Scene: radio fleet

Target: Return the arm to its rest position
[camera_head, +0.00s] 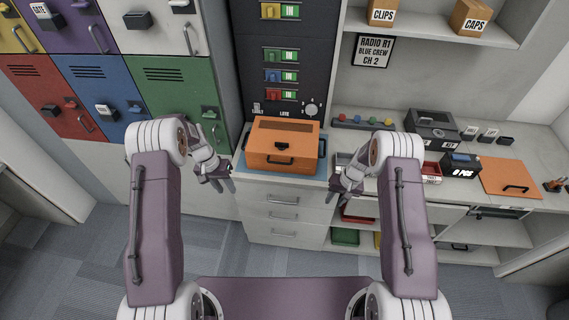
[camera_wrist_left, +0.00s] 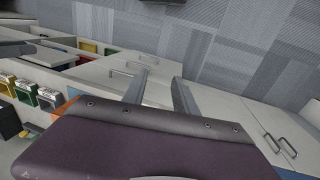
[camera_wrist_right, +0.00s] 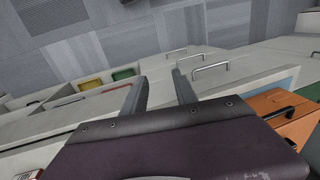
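My left gripper (camera_head: 219,180) hangs in front of the counter, left of the orange case. In the left wrist view its two fingers (camera_wrist_left: 158,92) stand apart with nothing between them. My right gripper (camera_head: 338,190) hangs in front of the counter, right of the orange case. In the right wrist view its fingers (camera_wrist_right: 160,90) are apart and empty. Both arms are bent and reach forward, roughly mirroring each other. The orange case (camera_head: 283,146) sits closed on a blue mat (camera_head: 240,163) between the grippers, touching neither.
Coloured lockers (camera_head: 100,95) stand at the left. A dark panel (camera_head: 282,60) with switches rises behind the case. White drawers (camera_head: 284,207) are below it. The right counter carries a black device (camera_head: 432,128), small boxes and an orange panel (camera_head: 511,177). The grey floor (camera_head: 260,262) near me is clear.

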